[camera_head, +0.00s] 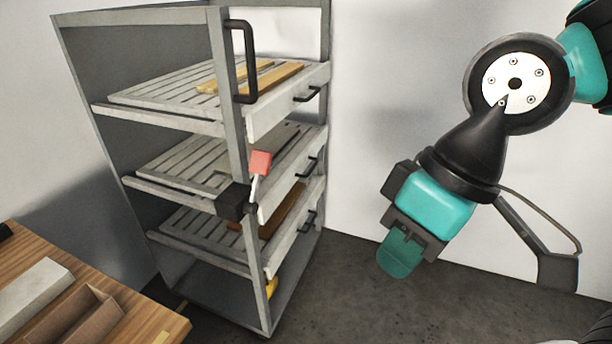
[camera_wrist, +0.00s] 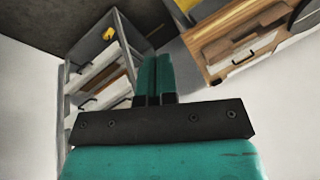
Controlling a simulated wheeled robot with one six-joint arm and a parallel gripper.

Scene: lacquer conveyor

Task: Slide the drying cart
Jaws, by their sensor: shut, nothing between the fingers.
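The drying cart (camera_head: 234,110) is a grey frame with slatted shelves, standing left of centre in the head view. A black vertical handle (camera_head: 252,62) is on its front upright. Wooden boards (camera_head: 262,78) lie on the top shelf. A red-tipped lever (camera_head: 260,163) on a black block sits on the same upright. My gripper (camera_head: 398,254) is shut and empty, in the air to the right of the cart and apart from it. In the wrist view the cart (camera_wrist: 64,100) shows at left, beyond my shut fingers (camera_wrist: 155,75).
A wooden table (camera_head: 150,318) with a grey block (camera_head: 34,292) and a brown open box (camera_head: 84,318) is at lower left. A yellow item (camera_head: 271,287) is low in the cart. A white wall is behind. The floor (camera_head: 350,290) right of the cart looks clear.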

